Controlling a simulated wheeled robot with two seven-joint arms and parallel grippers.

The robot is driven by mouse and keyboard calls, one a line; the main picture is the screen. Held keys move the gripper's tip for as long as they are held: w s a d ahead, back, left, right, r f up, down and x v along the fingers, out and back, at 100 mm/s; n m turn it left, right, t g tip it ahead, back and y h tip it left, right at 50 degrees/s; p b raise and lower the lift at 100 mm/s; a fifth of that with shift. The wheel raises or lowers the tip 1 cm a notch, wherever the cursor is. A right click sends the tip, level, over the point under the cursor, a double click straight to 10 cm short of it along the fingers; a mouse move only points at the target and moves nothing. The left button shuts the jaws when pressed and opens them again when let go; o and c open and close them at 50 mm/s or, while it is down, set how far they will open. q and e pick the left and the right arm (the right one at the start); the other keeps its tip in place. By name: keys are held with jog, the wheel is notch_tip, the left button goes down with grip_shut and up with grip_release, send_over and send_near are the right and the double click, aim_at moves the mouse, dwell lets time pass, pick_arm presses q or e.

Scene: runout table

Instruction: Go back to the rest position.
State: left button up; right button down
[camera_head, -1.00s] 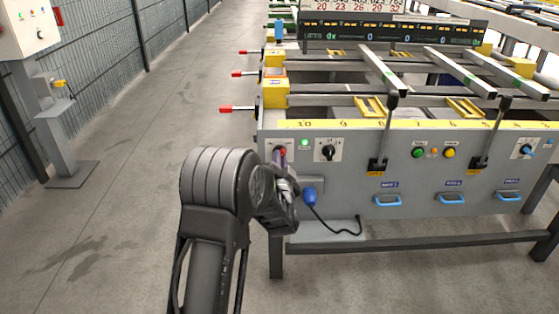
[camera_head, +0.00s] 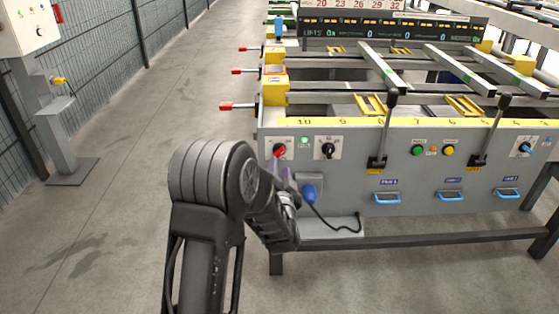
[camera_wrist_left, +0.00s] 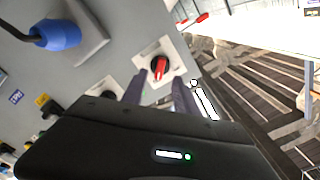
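My left arm comes up from the bottom of the head view, and its gripper (camera_head: 281,172) is in front of the runout table's grey panel, just below the red rotary knob (camera_head: 279,150). In the left wrist view, the two fingers of the left gripper (camera_wrist_left: 159,84) are spread with a gap between them. The red knob (camera_wrist_left: 160,67) shows beyond the fingertips, on its pale plate, apart from them. Nothing is held. My right gripper is in neither view.
A blue plug (camera_head: 309,193) with a black cable sits right of my left gripper. Black levers (camera_head: 391,101) and blue handles (camera_head: 387,198) are farther right on the panel. A control post (camera_head: 62,140) stands at left. The floor (camera_head: 130,190) between is clear.

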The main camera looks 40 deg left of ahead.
pick_arm(q)
jog(key=shift+v, duration=1.15)
